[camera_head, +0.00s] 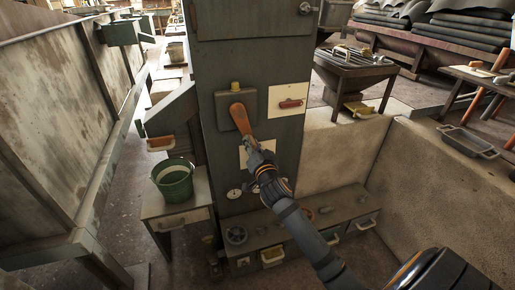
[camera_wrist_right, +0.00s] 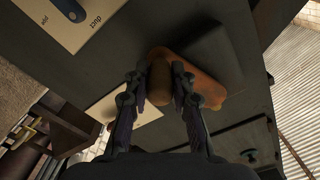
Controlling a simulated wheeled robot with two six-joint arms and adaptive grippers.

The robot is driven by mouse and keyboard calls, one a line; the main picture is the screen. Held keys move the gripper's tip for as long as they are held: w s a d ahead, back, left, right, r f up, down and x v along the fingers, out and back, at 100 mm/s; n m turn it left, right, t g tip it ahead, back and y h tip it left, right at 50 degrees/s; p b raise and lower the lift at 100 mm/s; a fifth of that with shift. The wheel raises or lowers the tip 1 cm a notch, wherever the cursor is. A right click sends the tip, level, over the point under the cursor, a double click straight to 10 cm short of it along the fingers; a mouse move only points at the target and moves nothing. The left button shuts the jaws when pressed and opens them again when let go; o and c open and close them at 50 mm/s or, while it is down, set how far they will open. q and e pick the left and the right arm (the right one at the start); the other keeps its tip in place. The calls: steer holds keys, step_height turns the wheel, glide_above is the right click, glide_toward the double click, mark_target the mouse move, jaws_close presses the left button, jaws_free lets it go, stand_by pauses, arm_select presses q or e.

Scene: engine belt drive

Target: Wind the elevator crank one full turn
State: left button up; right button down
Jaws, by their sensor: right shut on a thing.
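The orange crank (camera_head: 238,116) is on a dark grey box (camera_head: 222,107) on the front of a tall grey-green column. Its arm slants down and slightly right from the box. My right gripper (camera_head: 250,143) is at the crank's lower end. In the right wrist view, my right gripper (camera_wrist_right: 160,76) has one finger on each side of the brown handle, shut on it. The orange crank arm (camera_wrist_right: 207,86) shows behind the right finger. The fingers hide part of the handle. My left gripper is in neither view.
A pale plate with a red lever (camera_head: 290,103) is right of the crank. A yellow knob (camera_head: 235,86) is above it. Dials and a low ledge with drawers (camera_head: 271,256) are below. A green bucket (camera_head: 174,182) stands on a small table at left. A low wall (camera_head: 440,190) is at right.

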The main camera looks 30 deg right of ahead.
arm_select(q)
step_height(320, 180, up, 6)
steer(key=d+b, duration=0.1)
steer(key=b, duration=0.1)
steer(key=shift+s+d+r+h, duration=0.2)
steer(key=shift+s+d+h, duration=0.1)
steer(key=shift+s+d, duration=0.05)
arm_select(e)
steer(key=m, duration=0.1)
steer(key=a+m, duration=0.2)
steer(key=shift+w+a+f, duration=0.25)
steer(key=shift+w, duration=0.05)
steer(key=shift+m, duration=0.3)
steer(key=c, duration=1.1)
jaws_free()
steer(key=shift+r, duration=0.1)
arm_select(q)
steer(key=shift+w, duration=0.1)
arm_select(e)
steer(key=v, duration=1.2)
steer(key=shift+a, duration=0.1)
